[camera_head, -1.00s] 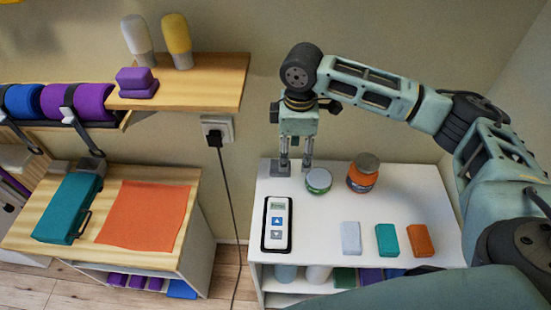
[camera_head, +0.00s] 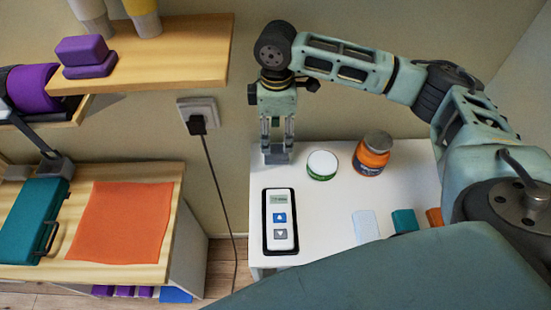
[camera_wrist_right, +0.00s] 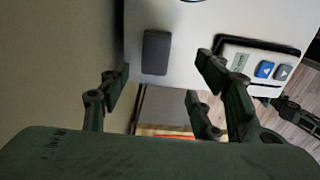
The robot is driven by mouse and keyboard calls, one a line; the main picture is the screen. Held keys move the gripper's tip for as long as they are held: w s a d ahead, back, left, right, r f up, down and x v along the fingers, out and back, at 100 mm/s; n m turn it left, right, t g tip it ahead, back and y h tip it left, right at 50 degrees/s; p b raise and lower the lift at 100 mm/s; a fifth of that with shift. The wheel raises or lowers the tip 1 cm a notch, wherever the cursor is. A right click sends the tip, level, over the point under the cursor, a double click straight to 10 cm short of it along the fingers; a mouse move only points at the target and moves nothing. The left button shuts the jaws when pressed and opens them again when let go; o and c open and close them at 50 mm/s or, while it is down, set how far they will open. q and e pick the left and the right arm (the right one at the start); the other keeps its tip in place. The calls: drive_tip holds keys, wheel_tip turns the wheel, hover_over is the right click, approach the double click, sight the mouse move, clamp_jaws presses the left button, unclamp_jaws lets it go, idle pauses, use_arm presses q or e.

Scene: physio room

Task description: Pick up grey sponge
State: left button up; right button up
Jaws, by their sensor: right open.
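The grey sponge (camera_head: 277,158) lies at the back left of the white table, partly hidden by the fingers of my right gripper (camera_head: 277,145). In the right wrist view it shows as a dark grey block (camera_wrist_right: 156,52) on the white surface, between the lines of the open fingers (camera_wrist_right: 162,75) and beyond their tips. My right gripper points down, open and empty, above or just at the sponge; the exact height is hard to tell. My left gripper is not in view.
Right of the sponge stand a green-white round tin (camera_head: 322,164) and an orange jar (camera_head: 371,155). A handheld device (camera_head: 281,222) lies in front. Light blue (camera_head: 366,226), teal (camera_head: 404,221) and orange (camera_head: 434,217) blocks lie further right. A wall is close behind.

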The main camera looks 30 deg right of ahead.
sight(277, 149)
drive_tip(key=shift+f, duration=1.1)
drive_tip(key=f, duration=0.1)
drive_tip(key=f+p, duration=0.1)
drive_tip(key=f, duration=0.1)
drive_tip(key=f+p, duration=0.1)
drive_tip(key=f, duration=0.1)
drive_tip(key=shift+w+d+f, duration=0.2)
drive_tip(key=shift+w+d, duration=0.05)
drive_tip(key=shift+w, duration=0.1)
drive_tip(key=shift+f, duration=0.45)
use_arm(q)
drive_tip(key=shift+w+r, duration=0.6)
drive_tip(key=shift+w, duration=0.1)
use_arm(e)
drive_tip(key=c, duration=1.2)
drive_tip(key=shift+r, duration=0.1)
